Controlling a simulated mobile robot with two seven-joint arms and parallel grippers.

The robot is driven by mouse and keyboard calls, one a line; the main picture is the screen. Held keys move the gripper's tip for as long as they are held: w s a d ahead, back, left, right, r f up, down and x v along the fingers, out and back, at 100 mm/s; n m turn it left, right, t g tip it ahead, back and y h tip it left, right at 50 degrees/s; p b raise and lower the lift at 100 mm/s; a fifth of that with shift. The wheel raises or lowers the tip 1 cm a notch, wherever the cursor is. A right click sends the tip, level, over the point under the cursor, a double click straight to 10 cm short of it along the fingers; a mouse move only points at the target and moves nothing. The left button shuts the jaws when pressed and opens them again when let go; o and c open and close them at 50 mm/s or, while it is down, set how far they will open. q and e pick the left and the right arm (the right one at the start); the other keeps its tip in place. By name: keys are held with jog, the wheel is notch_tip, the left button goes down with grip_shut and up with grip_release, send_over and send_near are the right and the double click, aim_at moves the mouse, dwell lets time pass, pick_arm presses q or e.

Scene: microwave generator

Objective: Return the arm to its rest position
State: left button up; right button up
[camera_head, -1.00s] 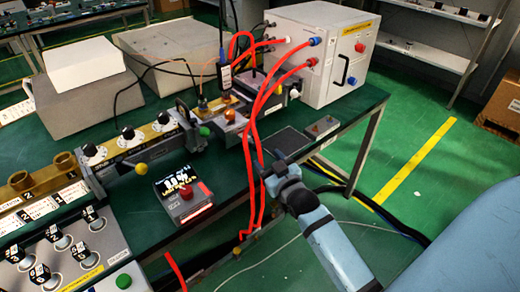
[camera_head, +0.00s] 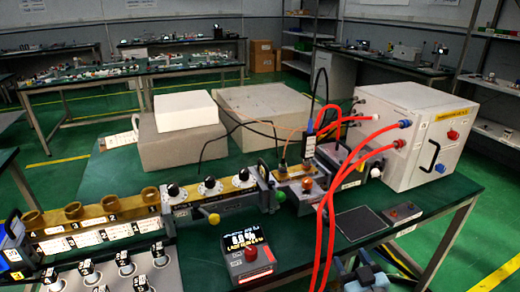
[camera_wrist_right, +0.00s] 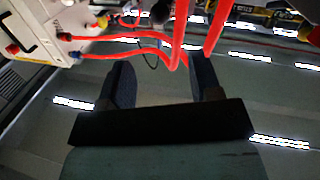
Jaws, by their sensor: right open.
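My right gripper (camera_head: 370,278) shows only in part at the bottom edge of the head view, below the table's front edge and close to the red hoses (camera_head: 325,225). In the right wrist view the right gripper (camera_wrist_right: 160,75) has its two dark fingers apart with nothing held between them. The red hoses (camera_wrist_right: 180,40) pass beyond the fingertips in that view; I cannot tell whether they touch. My left gripper is not in view.
A white generator box (camera_head: 400,150) stands at the back right of the green table (camera_head: 450,200). A small box with a red button (camera_head: 250,255) and a row of black knobs (camera_head: 210,185) stand left of the hoses. The floor at right is clear.

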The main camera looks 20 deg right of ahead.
jog(key=s+a+f+n+g+y+p, duration=0.1)
jog(key=s+a+f+g+y, duration=0.25)
jog(key=s+a+f, duration=0.4)
jog(key=s+a+f+n+g+y, duration=0.1)
jog(key=s+a+f+g+y, duration=0.3)
jog(key=a, duration=0.6)
pick_arm(q)
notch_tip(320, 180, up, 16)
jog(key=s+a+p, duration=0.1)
jog(key=p, duration=2)
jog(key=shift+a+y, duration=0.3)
pick_arm(e)
notch_tip(320, 180, up, 14)
jog(key=s+d+h, duration=0.2)
jog(key=shift+t, duration=0.35)
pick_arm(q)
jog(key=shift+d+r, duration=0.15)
pick_arm(e)
jog(key=shift+w+r, duration=0.1)
jog(key=shift+r, duration=0.05)
